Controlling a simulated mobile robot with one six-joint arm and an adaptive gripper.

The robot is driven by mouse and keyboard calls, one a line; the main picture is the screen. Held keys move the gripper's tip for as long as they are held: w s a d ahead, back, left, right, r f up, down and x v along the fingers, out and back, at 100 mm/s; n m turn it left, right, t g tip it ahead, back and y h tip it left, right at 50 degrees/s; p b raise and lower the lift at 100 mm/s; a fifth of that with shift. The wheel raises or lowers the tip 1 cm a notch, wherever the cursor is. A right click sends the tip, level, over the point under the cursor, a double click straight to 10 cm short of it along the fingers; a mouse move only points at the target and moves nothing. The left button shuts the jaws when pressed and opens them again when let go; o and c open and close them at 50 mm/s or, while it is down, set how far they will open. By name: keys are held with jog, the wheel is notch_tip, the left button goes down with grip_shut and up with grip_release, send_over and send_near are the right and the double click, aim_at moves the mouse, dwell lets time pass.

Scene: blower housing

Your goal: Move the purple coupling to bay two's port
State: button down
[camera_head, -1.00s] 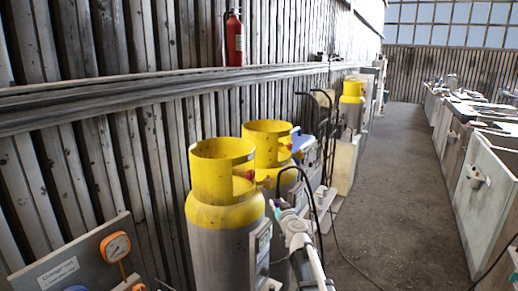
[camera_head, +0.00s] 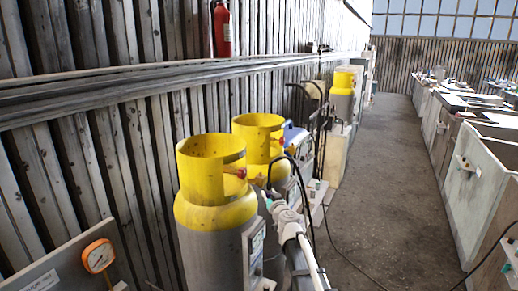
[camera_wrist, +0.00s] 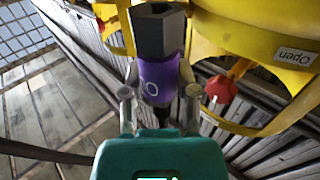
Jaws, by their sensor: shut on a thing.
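The purple coupling (camera_wrist: 160,76), with a dark hexagonal end, is in the middle of the wrist view. My gripper (camera_wrist: 158,93) is shut on it, one finger on each side. The hexagonal end points away from my teal gripper body. In the head view my arm reaches in from the bottom, and my gripper (camera_head: 268,197) is small beside the near yellow-topped cylinder (camera_head: 212,205). The coupling is too small to make out there. I cannot tell which fitting is bay two's port.
In the wrist view a yellow collar with an "Open" label (camera_wrist: 295,56) and a red knob (camera_wrist: 220,89) is close at right. A second yellow-topped cylinder (camera_head: 257,135) stands behind. A gauge (camera_head: 98,257) is at lower left. The aisle floor (camera_head: 370,190) is clear.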

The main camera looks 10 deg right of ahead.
jog(key=w+r+p, duration=1.3)
jog(key=w, duration=0.1)
jog(key=shift+a+r, duration=0.3)
jog(key=shift+a, duration=0.05)
jog(key=shift+s+f, duration=0.1)
jog(key=shift+f, duration=0.15)
jog(key=shift+f+b, duration=2)
jog(key=shift+b, duration=0.05)
jog(key=shift+f+b, duration=1.4)
jog(key=shift+f, duration=0.05)
jog(key=shift+c, duration=1.4)
grip_release()
jog(key=shift+s, duration=0.15)
jog(key=s+d, duration=0.1)
jog(key=s, duration=1)
jog(key=shift+s+d, duration=0.3)
jog(key=shift+d, duration=0.05)
